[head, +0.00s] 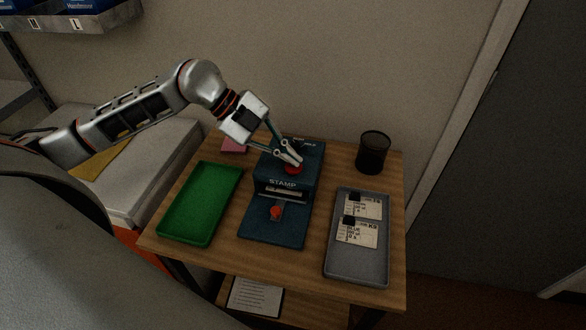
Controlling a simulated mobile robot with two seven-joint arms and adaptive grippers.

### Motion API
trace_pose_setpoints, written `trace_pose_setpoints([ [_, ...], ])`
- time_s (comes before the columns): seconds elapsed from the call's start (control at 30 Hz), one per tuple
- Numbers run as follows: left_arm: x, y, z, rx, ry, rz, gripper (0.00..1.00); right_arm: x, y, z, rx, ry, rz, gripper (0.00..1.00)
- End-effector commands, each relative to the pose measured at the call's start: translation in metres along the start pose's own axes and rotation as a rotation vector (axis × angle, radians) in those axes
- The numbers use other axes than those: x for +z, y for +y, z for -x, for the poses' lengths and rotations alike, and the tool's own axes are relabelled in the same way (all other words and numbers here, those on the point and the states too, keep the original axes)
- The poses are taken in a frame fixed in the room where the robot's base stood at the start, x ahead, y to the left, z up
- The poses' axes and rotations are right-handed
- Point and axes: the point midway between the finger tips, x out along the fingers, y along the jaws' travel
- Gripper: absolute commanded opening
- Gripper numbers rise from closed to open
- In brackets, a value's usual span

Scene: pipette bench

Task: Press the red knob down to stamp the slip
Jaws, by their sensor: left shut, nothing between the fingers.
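A dark blue stamp machine (282,183) marked STAMP stands in the middle of a small wooden table. I cannot make out a slip under the stamp. My right gripper is not in view.
A green tray (170,227) lies left of the machine. A grey tray (346,270) with two printed slips (357,233) lies to its right. A black cup (373,152) stands at the back right. A pink item (234,146) lies behind the green tray.

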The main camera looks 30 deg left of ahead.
Motion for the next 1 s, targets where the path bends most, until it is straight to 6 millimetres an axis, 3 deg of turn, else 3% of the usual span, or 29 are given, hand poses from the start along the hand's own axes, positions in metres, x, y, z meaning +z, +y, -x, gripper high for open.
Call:
trace_pose_setpoints([
  [1.0,0.0065,0.0067,-0.0087,0.002,-0.001,0.001,0.0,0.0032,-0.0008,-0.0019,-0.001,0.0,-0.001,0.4],
])
